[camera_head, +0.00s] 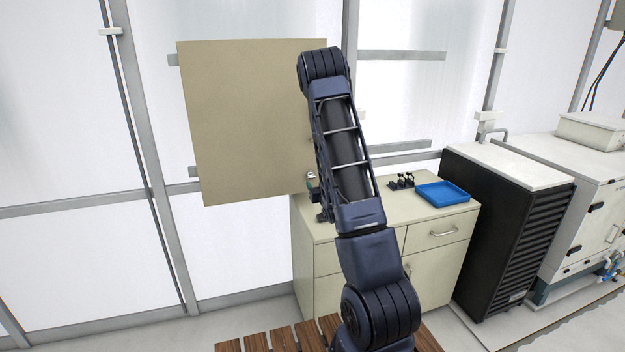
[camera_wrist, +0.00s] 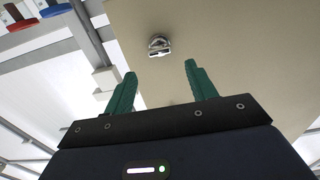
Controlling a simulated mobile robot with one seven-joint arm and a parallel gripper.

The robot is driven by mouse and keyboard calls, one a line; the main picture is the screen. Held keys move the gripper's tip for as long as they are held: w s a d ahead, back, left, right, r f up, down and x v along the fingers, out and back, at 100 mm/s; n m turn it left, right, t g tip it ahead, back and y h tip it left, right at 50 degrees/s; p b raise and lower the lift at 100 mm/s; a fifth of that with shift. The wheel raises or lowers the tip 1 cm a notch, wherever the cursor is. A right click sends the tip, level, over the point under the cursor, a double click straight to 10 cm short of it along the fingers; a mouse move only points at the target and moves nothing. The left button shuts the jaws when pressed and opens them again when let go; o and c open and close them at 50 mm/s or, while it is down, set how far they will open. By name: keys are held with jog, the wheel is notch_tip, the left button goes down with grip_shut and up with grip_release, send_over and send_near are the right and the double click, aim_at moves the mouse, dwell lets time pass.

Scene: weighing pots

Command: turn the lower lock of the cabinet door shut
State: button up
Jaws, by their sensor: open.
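The cabinet door (camera_head: 245,120) is a flat beige panel on the wall in the head view. Its underside or face fills much of the wrist view (camera_wrist: 235,45). A small silver lock (camera_wrist: 159,46) sits on it, just beyond and between my fingertips. I cannot tell from the wrist view alone whether it is the lower lock, nor clearly how it is turned. My gripper (camera_wrist: 160,70) has two green fingers, spread apart with nothing between them. In the head view my arm hides most of the gripper and the door's right edge.
A beige drawer cabinet (camera_head: 437,235) stands below, with a blue tray (camera_head: 443,194) and small black items (camera_head: 401,181) on top. A black-sided unit (camera_head: 508,215) stands to its right. Red (camera_wrist: 19,21) and blue (camera_wrist: 55,9) round parts show at the wrist view's upper left.

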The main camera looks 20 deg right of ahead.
aim_at(312, 177)
jog(key=w, duration=0.7)
jog(key=c, duration=1)
